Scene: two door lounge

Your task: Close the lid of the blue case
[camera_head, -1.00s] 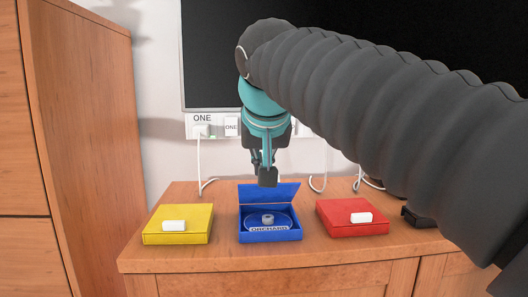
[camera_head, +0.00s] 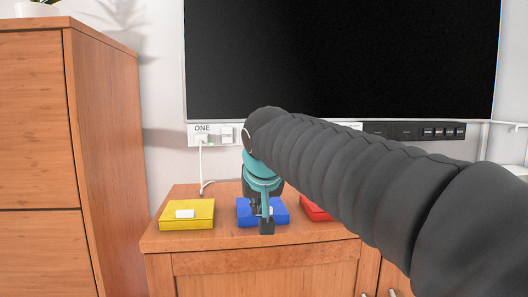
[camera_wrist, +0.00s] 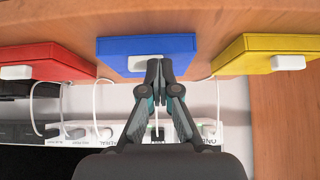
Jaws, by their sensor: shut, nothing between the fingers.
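The blue case (camera_head: 280,213) sits on the wooden cabinet between the yellow and red cases. Its lid looks down flat, and no raised panel or inside shows. It also shows in the wrist view (camera_wrist: 147,46), with a white tab (camera_wrist: 137,63) by its edge. My gripper (camera_head: 266,226) overlaps the blue case in the head view and hides its middle. In the wrist view its fingertips (camera_wrist: 159,63) are together and empty beside the case. I cannot tell whether they touch it.
The yellow case (camera_head: 187,218) and red case (camera_head: 315,209) stand on either side, both shut. A tall wooden cabinet (camera_head: 105,130) rises at the left. Behind are a wall screen (camera_head: 340,60), an outlet strip and cables. My arm hides much of the right side.

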